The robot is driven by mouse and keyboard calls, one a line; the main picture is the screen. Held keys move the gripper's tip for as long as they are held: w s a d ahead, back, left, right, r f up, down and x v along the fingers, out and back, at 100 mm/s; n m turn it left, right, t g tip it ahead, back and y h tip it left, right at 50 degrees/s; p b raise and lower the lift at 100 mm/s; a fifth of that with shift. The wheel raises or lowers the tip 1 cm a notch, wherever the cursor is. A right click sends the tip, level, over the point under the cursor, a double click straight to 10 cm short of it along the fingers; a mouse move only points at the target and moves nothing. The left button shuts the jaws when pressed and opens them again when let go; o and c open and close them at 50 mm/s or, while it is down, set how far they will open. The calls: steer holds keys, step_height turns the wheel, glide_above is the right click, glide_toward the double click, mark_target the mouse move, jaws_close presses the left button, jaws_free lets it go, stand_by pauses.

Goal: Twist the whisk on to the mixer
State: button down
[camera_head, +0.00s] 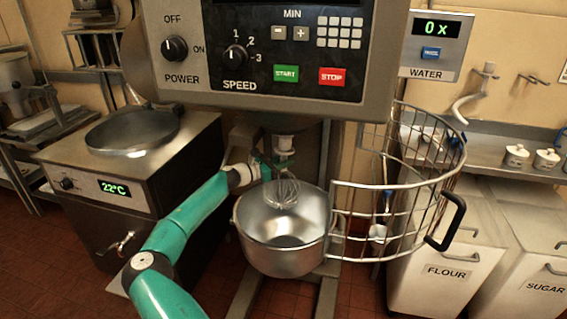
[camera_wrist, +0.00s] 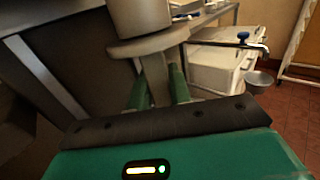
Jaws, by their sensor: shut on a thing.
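The mixer (camera_head: 270,60) stands in front of me, with its control panel at the top. The wire whisk (camera_head: 283,194) hangs upright below the mixer's drive shaft (camera_head: 284,146), over the steel bowl (camera_head: 262,240). My gripper (camera_head: 268,166) reaches in from the left and is shut on the whisk's upper stem. In the wrist view, my green gripper fingers (camera_wrist: 158,88) stand on both sides of the grey stem (camera_wrist: 154,72). A wider collar and cylinder (camera_wrist: 140,18) sit just above. I cannot tell whether the whisk is locked onto the shaft.
The wire guard (camera_head: 400,190) with a black handle is swung open to the right. A steel heater unit (camera_head: 135,180) reading 22°C stands left. The flour bin (camera_head: 440,255) and sugar bin (camera_head: 520,255) stand right, below a shelf with small white pots (camera_head: 517,156).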

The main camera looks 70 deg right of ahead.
steer(key=c, duration=1.2)
jaws_free()
steer(key=shift+s+a+m+g+y, duration=0.15)
steer(key=shift+s+a+g, duration=0.05)
steer(key=shift+s, duration=0.4)
steer(key=shift+s+a+m+g+y, duration=0.15)
steer(key=shift+s+g, duration=0.05)
steer(key=shift+s, duration=0.4)
steer(key=shift+w+d+f, duration=0.1)
steer(key=shift+w+d, duration=0.05)
steer(key=shift+d, duration=0.05)
steer(key=shift+w, duration=0.3)
steer(key=o, duration=1.2)
steer(key=shift+w, duration=0.1)
steer(key=shift+t, duration=0.3)
steer(key=v, duration=1.1)
steer(key=shift+a+r, duration=0.2)
steer(key=shift+r, duration=0.15)
